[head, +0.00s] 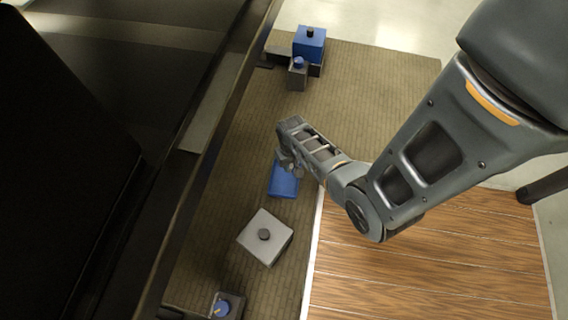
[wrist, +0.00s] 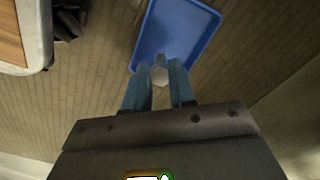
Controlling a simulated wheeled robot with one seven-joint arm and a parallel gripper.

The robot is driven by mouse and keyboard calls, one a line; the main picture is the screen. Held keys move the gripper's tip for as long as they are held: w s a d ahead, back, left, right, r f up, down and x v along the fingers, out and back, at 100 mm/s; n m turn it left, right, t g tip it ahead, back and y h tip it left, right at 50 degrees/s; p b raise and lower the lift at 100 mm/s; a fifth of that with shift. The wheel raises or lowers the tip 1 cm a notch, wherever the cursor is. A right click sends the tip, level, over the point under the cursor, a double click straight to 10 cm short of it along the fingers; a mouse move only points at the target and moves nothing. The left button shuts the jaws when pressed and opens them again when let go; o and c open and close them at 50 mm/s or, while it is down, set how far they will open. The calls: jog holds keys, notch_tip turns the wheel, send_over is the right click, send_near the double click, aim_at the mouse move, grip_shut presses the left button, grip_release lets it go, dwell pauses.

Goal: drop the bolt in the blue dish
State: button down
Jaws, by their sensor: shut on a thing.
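The blue dish (head: 284,184) lies flat on the ribbed brown surface, partly covered by my gripper (head: 288,164) in the head view. In the wrist view the dish (wrist: 180,30) is a shallow rectangular tray with a raised rim, just beyond my fingertips. My gripper (wrist: 159,78) is shut on the bolt (wrist: 158,75), whose pale grey hexagonal head shows between the fingers. The bolt appears over the near end of the dish; its height above the dish is hard to tell. The bolt is not clearly visible in the head view.
A light grey block with a dark knob (head: 265,238) stands nearer than the dish. A blue box with a black knob (head: 310,42) and a small grey block with a blue knob (head: 298,72) stand at the back. Another blue-knobbed block (head: 226,306) is at the bottom edge.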

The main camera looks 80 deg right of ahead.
jog(key=shift+f, duration=0.45)
jog(key=c, duration=0.8)
grip_release()
jog(key=shift+c, duration=0.2)
notch_tip(320, 180, up, 8)
jog(key=p, duration=0.4)
